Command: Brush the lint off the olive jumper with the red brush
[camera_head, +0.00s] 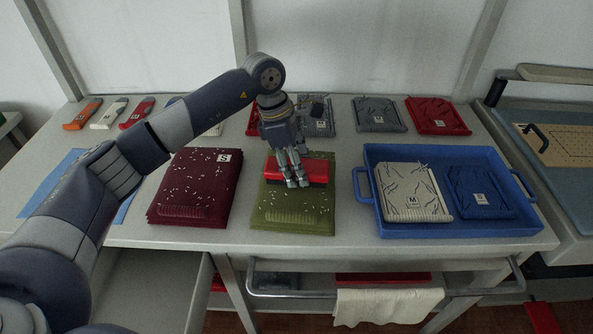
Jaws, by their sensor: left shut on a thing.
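The olive jumper (292,214) lies folded on the table, with white lint specks scattered on its visible part. My left gripper (294,178) is over the upper half of the jumper, shut on the red brush (317,172). The brush lies crosswise at the jumper's upper part and seems to touch it or sit just above; I cannot tell which. The gripper's fingers hide part of the brush. My right gripper is not in view.
A maroon jumper (195,187) with lint lies left of the olive one. A blue tray (450,231) with a beige and a blue folded garment stands to the right. Several folded garments and brush-like tools line the back. A white cloth (386,304) hangs on the front rail.

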